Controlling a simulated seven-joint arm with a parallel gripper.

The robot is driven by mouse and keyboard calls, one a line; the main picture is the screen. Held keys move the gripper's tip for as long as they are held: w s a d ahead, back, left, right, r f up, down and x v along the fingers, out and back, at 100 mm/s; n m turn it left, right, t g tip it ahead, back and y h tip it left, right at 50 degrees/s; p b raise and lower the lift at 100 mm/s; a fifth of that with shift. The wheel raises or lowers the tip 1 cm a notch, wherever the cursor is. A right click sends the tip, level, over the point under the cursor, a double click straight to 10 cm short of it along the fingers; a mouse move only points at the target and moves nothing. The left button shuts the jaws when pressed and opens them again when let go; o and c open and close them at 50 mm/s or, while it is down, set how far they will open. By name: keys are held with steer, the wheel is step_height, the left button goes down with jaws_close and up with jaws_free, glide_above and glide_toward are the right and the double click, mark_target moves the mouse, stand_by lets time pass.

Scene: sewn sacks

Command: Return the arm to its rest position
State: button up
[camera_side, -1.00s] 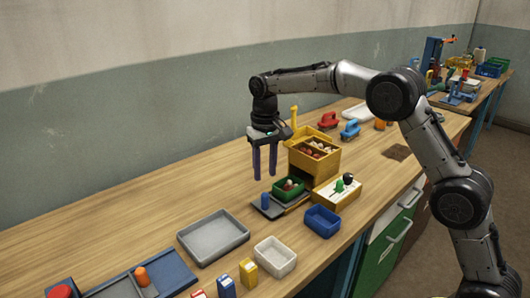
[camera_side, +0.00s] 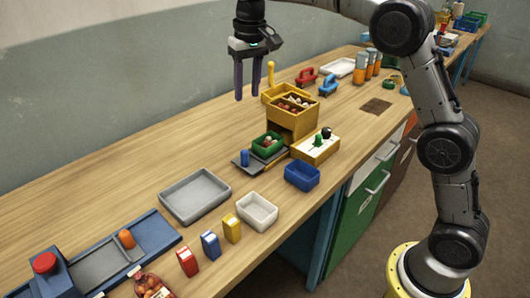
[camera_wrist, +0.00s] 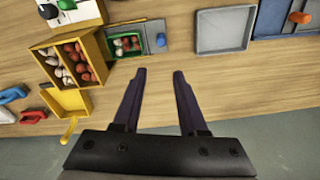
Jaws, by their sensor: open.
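My gripper (camera_side: 255,80) is open and empty, with its two dark fingers pointing down, raised above the back of the wooden bench (camera_side: 120,215). In the side view it hangs to the left of the yellow hopper box (camera_side: 291,122), apart from it. In the wrist view the two fingertips (camera_wrist: 159,74) are spread, with only bare wood between them. My arm reaches over from the right side of the side view.
The yellow box holds red and white balls. Near it are a green tray (camera_side: 267,145), a control box (camera_side: 315,150) and a blue bin (camera_side: 302,176). A grey tray (camera_side: 195,194), a white bin (camera_side: 257,210) and a netted sack (camera_side: 152,287) lie nearer. Bare wood is left of my gripper.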

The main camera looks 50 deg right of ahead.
steer(key=s+d+r+t, duration=0.1)
steer(key=s+r, duration=0.4)
steer(key=s, duration=0.4)
steer(key=s+d+r+t, duration=0.15)
steer(key=s+r, duration=0.25)
steer(key=s, duration=0.6)
steer(key=s+f+n+t, duration=0.2)
steer(key=s+f, duration=1.2)
steer(key=s, duration=0.1)
steer(key=shift+s+n, duration=0.25)
steer(key=shift+n, duration=0.05)
